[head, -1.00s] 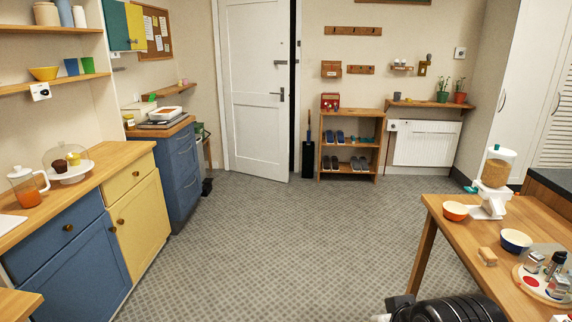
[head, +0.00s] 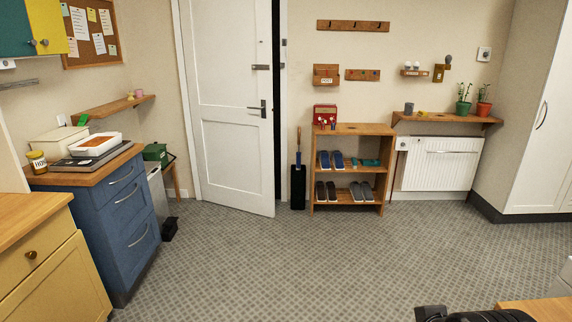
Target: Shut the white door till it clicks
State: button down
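The white door (head: 228,110) stands ajar in the back wall, hinged on its left. A dark gap shows along its right edge, and its bottom right corner swings out over the floor. A dark lever handle (head: 258,107) sits on its right side, with a metal lock (head: 261,67) above it. A black part of my arm shows at the bottom right edge of the head view. My gripper's fingers cannot be made out, and nothing of mine touches the door.
Open carpet (head: 270,260) lies before the door. A shoe rack (head: 348,128) and a dark upright holder (head: 298,186) stand right of it. Blue drawers (head: 125,215) and a yellow cabinet (head: 55,285) line the left. A wooden table corner (head: 540,307) is at bottom right.

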aim_at(223, 41)
jog(key=i, duration=2.2)
